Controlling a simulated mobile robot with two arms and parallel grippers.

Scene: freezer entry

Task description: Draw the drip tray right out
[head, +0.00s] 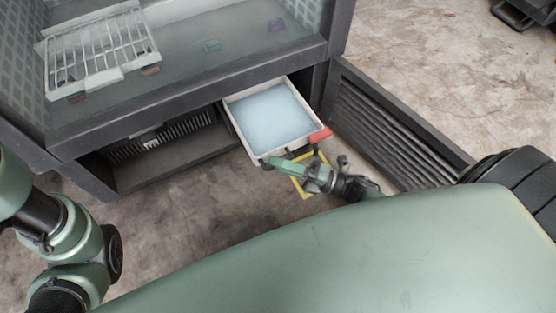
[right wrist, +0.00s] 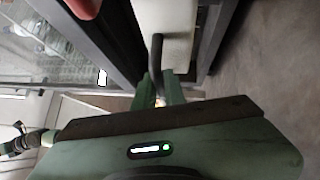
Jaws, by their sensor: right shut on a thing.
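The drip tray (head: 292,147) is a pale, shallow box with light blue, watery-looking contents. It sticks partly out of the low opening under the cabinet, and its back end is at the opening. My right gripper (head: 283,166) is at the tray's front edge, shut on its handle. In the right wrist view the dark handle bar (right wrist: 157,52) runs down to between the fingers (right wrist: 159,88), in front of the tray's pale face (right wrist: 172,22). My left arm shows at the left, but its gripper is out of view.
The cabinet (head: 190,75) holds a wire rack (head: 100,48) and small coloured pieces. A red tab (head: 320,135) is at the tray's front right corner. A louvred dark panel (head: 385,125) stands close on the right.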

